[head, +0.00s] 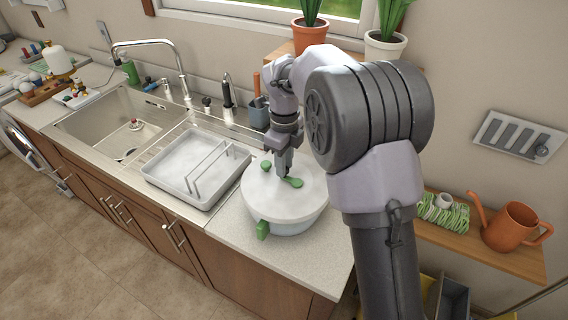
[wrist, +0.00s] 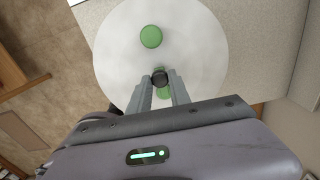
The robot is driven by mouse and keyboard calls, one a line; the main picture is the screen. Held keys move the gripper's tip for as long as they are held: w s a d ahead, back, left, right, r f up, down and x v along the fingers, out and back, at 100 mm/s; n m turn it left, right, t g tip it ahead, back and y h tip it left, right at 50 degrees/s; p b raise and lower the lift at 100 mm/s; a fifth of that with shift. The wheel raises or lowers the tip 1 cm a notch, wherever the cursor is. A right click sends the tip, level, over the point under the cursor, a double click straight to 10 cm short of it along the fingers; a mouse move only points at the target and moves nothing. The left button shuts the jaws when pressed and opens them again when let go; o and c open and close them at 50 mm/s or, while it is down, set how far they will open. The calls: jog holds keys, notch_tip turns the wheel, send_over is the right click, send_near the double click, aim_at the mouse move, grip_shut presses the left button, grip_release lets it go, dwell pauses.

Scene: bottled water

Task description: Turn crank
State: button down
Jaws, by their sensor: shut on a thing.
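A round salad-spinner-like bowl with a white lid (head: 312,190) stands on the counter right of the dish rack. Its lid fills the top of the wrist view (wrist: 112,50). A green crank (head: 293,182) lies on the lid, with a green part also between my fingers in the wrist view (wrist: 163,93). A separate green round knob (head: 266,165) sits on the lid, also in the wrist view (wrist: 151,36). My gripper (head: 284,174) points down onto the lid, shut on the crank at a small dark round piece (wrist: 160,77). My fingers hide part of the crank.
A white dish rack (head: 180,190) and a steel sink (head: 90,130) lie to the left. A blue-grey utensil cup (head: 259,113) stands behind. The counter's front edge (head: 275,270) is close to the bowl. A shelf with an orange watering can (head: 512,226) is at right.

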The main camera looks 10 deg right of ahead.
jog(key=c, duration=1.2)
grip_release()
notch_tip(320, 180, up, 17)
jog(key=p, duration=0.5)
jog(key=shift+r+p, duration=0.2)
jog(key=shift+p, duration=0.15)
